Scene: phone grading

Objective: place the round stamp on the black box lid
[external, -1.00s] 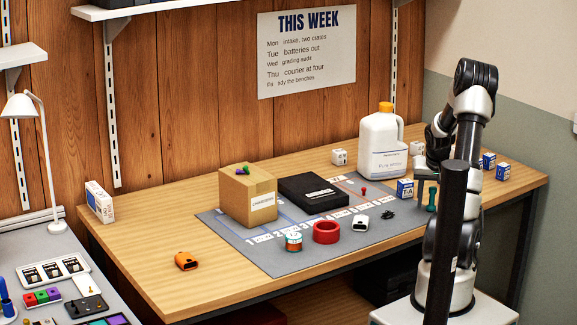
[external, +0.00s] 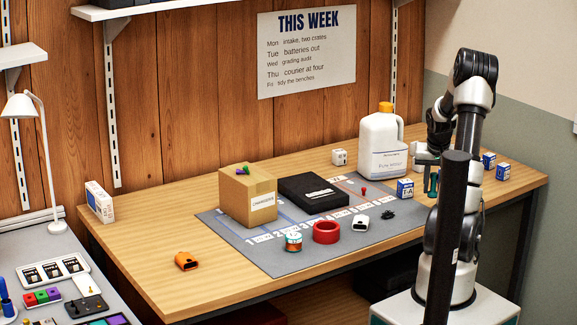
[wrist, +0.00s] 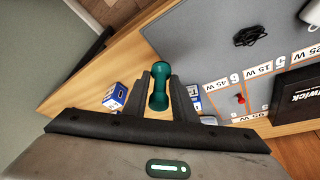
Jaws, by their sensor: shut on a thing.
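The round stamp is a teal, waisted piece with a rounded knob (wrist: 159,67), held upright between my fingers. In the external view the teal stamp (external: 433,184) shows just left of the dark post. My gripper (external: 432,178) is shut on it and holds it above the right part of the table; my gripper also shows in the wrist view (wrist: 160,90). The black box (external: 305,184) lies flat and closed on the grey mat, well left of my gripper. Its lid (wrist: 305,92) shows at the right edge of the wrist view.
The grey mat (external: 233,228) also bears a cardboard box (external: 240,198), a red tape ring (external: 326,238) and a black cable (external: 388,214). A tall white jug (external: 382,150) stands behind. A blue-white box (external: 405,189) stands between my gripper and the black box.

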